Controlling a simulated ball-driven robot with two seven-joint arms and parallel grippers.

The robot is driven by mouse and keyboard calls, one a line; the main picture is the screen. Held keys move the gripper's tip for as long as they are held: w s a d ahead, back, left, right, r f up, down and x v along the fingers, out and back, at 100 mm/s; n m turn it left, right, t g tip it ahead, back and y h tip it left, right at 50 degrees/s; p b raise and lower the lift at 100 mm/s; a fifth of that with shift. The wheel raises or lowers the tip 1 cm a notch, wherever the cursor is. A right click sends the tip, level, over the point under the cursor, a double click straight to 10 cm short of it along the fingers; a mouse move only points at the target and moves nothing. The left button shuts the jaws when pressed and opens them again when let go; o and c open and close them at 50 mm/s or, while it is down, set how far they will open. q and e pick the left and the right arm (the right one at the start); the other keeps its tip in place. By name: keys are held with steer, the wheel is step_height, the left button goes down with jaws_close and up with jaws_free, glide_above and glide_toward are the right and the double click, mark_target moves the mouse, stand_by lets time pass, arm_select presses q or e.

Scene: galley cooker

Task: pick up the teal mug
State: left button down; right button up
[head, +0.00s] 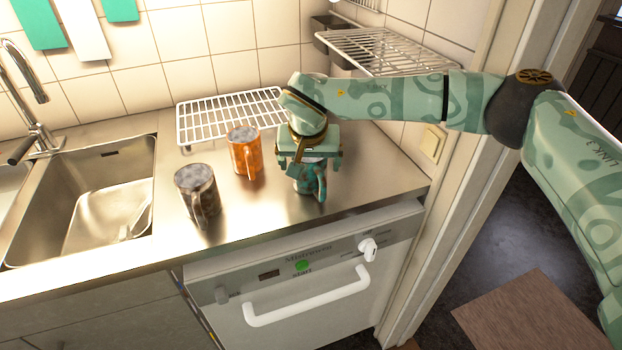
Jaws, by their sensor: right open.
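The teal mug (311,179) stands upright on the steel counter, at the right of three mugs, with its handle towards the front right. My right gripper (309,161) is directly above it, pointing down, with its open fingers at the mug's upper part. The gripper hides the mug's rim, and I cannot tell whether the fingers touch it. My left gripper is not in view.
An orange mug (243,152) stands just left of the teal one, and a dark grey mug (196,191) further left. A white wire rack (215,118) is behind. The sink (105,190) is at left. A dishwasher (300,283) is below the counter.

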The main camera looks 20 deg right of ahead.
steer(key=shift+c, duration=1.2)
steer(key=c, duration=1.1)
